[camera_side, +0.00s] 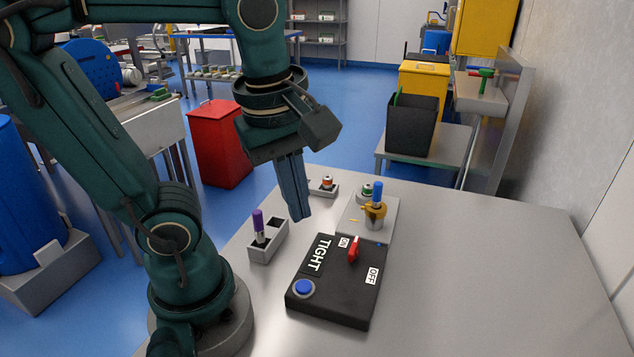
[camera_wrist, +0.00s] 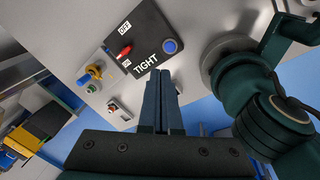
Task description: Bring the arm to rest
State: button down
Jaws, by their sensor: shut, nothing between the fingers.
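My gripper (camera_side: 302,217) is shut and empty, pointing down above the table between the grey block and the grey plate. Its two fingers also show together in the wrist view (camera_wrist: 161,75). My arm is raised and bent over the left part of the table. A black control box (camera_side: 338,279) with a red switch (camera_side: 353,249), a blue button (camera_side: 304,287) and the words TIGHT, ON and OFF lies in front of the fingers. It also shows in the wrist view (camera_wrist: 150,30). The fingers look apart from everything on the table.
A grey two-slot block (camera_side: 270,246) holds a purple-topped piece (camera_side: 258,221). A grey plate (camera_side: 384,219) bears a brass-coloured fixture (camera_side: 375,213) with a blue-topped piece (camera_side: 377,190). A small holder with an orange-banded piece (camera_side: 327,182) stands behind. The table's right side (camera_side: 480,270) is clear.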

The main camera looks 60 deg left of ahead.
jog(key=m+t, duration=0.1)
jog(key=m, duration=0.5)
jog(key=f+m+t, duration=0.1)
jog(key=m, duration=0.5)
jog(key=w+d+f+m+t, duration=0.1)
jog(key=m, duration=0.5)
jog(key=shift+w+f+t+h, duration=0.1)
jog(key=shift+t+h, duration=0.2)
jog(key=shift+h, duration=0.1)
jog(key=shift+a, duration=0.1)
